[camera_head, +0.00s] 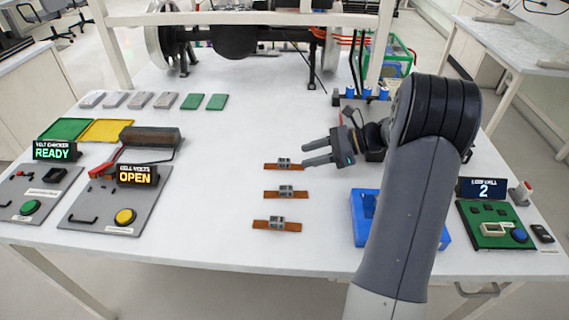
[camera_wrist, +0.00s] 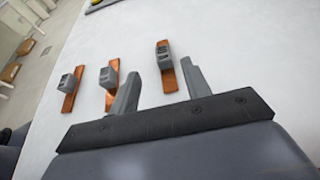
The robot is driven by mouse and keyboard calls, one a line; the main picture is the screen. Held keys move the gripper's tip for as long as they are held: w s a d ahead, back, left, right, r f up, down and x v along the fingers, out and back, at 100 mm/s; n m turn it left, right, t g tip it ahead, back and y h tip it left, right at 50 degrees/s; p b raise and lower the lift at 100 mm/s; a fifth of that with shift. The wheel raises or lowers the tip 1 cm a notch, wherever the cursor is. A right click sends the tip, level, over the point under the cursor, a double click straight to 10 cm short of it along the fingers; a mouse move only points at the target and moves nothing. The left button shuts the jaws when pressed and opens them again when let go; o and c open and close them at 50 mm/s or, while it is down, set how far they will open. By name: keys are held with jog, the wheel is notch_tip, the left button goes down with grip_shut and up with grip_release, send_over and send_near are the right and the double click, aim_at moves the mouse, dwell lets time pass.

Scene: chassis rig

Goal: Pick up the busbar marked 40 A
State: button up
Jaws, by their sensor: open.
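Three copper busbars, each with a grey block at its middle, lie in a column on the white table: a far one (camera_head: 284,164), a middle one (camera_head: 286,192) and a near one (camera_head: 277,225). My gripper (camera_head: 312,152) is open and empty, just above and right of the far busbar. In the wrist view, one busbar (camera_wrist: 167,68) shows ahead of the open fingers (camera_wrist: 160,88), close to the right finger. The other two busbars (camera_wrist: 112,82) (camera_wrist: 69,88) lie to the left.
A blue tray (camera_head: 360,220) stands right of the busbars, partly behind my arm. A green panel (camera_head: 490,226) with a display reading 2 is at the right. Blue-topped cylinders (camera_head: 367,93) stand behind my gripper.

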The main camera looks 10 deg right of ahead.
aim_at(286, 160)
jog(key=x, duration=0.6)
jog(key=shift+w+a+f, duration=0.1)
jog(key=shift+w+a, duration=0.05)
jog(key=shift+w, duration=0.1)
jog(key=shift+c, duration=0.2)
grip_shut()
